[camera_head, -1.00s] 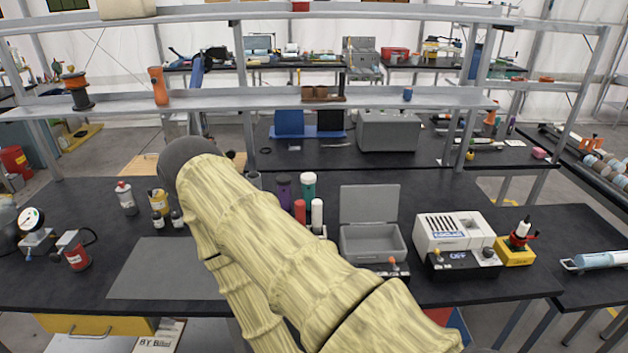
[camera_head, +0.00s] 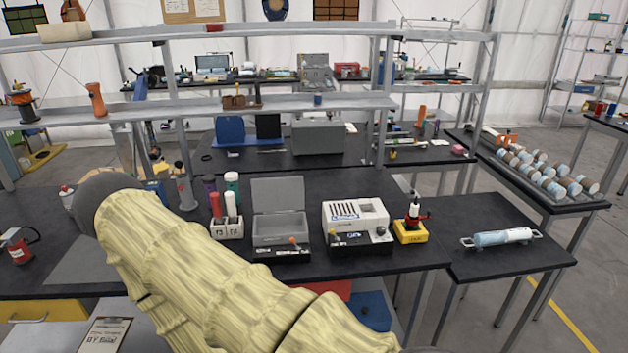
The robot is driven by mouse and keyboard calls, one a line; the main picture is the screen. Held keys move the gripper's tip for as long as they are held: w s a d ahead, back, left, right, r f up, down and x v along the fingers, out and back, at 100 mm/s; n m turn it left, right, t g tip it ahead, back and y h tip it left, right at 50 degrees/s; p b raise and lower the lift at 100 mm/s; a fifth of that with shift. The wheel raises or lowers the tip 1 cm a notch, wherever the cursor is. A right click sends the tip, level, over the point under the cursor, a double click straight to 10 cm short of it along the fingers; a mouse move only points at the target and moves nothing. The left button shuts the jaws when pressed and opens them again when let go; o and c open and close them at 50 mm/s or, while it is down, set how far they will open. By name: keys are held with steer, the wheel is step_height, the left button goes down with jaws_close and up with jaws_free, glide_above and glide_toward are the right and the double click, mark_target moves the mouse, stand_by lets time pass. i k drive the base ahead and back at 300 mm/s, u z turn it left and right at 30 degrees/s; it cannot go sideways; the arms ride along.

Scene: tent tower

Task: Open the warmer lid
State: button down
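A grey box (camera_head: 280,234) with its hinged lid (camera_head: 278,194) standing upright is on the dark bench, slightly left of the picture's middle. A dark strip with an orange-tipped knob (camera_head: 292,240) is at its front. To its right is a white slotted box (camera_head: 356,213) with a dark control panel (camera_head: 360,245). I cannot tell for sure which of these is the warmer. The slotted box shows no raised lid. My yellowish arm crosses the lower left, left of and in front of both. My gripper is not in view.
A rack with red and white tubes (camera_head: 226,228) stands left of the grey box. A yellow-based device (camera_head: 411,232) stands right of the slotted box. A blue-white cylinder (camera_head: 500,237) lies on the right bench. A shelf (camera_head: 250,107) spans behind. Bare bench lies around the cylinder.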

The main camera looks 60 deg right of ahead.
mark_target(273, 195)
steer(key=k, duration=0.4)
steer(key=z, duration=0.7)
